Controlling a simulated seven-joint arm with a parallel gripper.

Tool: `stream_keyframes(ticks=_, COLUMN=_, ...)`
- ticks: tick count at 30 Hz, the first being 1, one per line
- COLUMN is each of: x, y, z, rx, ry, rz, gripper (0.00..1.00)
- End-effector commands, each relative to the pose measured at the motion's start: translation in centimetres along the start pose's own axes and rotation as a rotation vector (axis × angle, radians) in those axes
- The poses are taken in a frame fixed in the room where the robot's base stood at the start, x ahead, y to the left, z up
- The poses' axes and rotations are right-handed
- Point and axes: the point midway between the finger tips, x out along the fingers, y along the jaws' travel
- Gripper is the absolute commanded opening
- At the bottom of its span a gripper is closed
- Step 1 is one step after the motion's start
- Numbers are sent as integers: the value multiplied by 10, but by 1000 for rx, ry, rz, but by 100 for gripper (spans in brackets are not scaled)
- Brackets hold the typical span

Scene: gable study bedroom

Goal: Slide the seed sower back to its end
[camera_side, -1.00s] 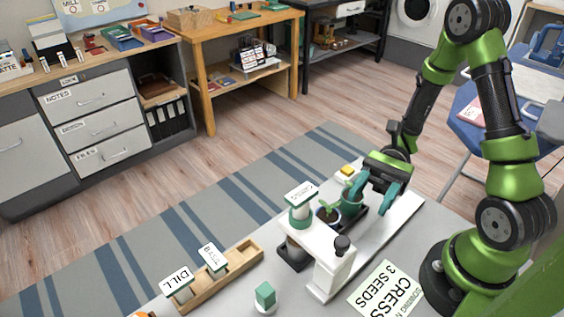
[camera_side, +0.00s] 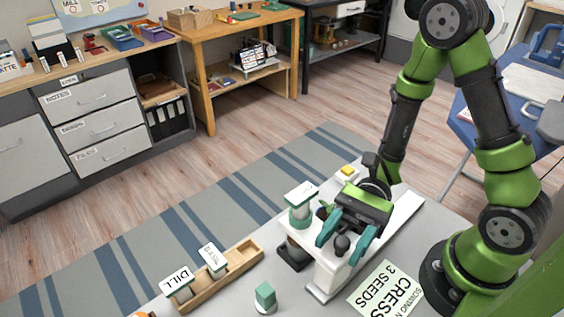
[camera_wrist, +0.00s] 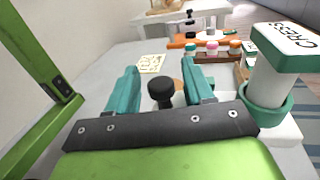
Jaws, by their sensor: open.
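The seed sower is a white carriage (camera_side: 328,270) standing across a pale rail (camera_side: 402,212). It has a dark knob (camera_side: 342,245) on top and a white-and-green jar labelled cress (camera_side: 301,205) at its far end. My gripper (camera_side: 344,243) is open, with its teal fingers on either side of the knob. In the wrist view the knob (camera_wrist: 162,92) stands between the two fingertips, with gaps visible on both sides. The cress jar (camera_wrist: 280,65) is at the right there. The plant pots behind the sower are mostly hidden by my gripper.
A card reading CRESS 3 SEEDS (camera_side: 386,290) lies on the grey table near my base. A wooden rack (camera_side: 226,275) with dill and basil jars is at the left. A yellow sponge-like item (camera_side: 347,170) lies behind.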

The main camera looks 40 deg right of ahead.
Motion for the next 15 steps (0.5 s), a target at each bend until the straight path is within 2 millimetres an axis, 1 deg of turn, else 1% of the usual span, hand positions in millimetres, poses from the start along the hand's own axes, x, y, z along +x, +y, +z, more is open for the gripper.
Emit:
stream_keyframes(ticks=1, x=0, y=0, z=0, rx=0, ry=0, rz=0, gripper=47)
stream_keyframes(ticks=10, x=0, y=0, z=0, rx=0, ry=0, rz=0, gripper=1)
stream_keyframes(ticks=11, x=0, y=0, z=0, rx=0, ry=0, rz=0, gripper=0)
stream_keyframes(ticks=15, x=0, y=0, z=0, rx=0, ry=0, rz=-1, gripper=0)
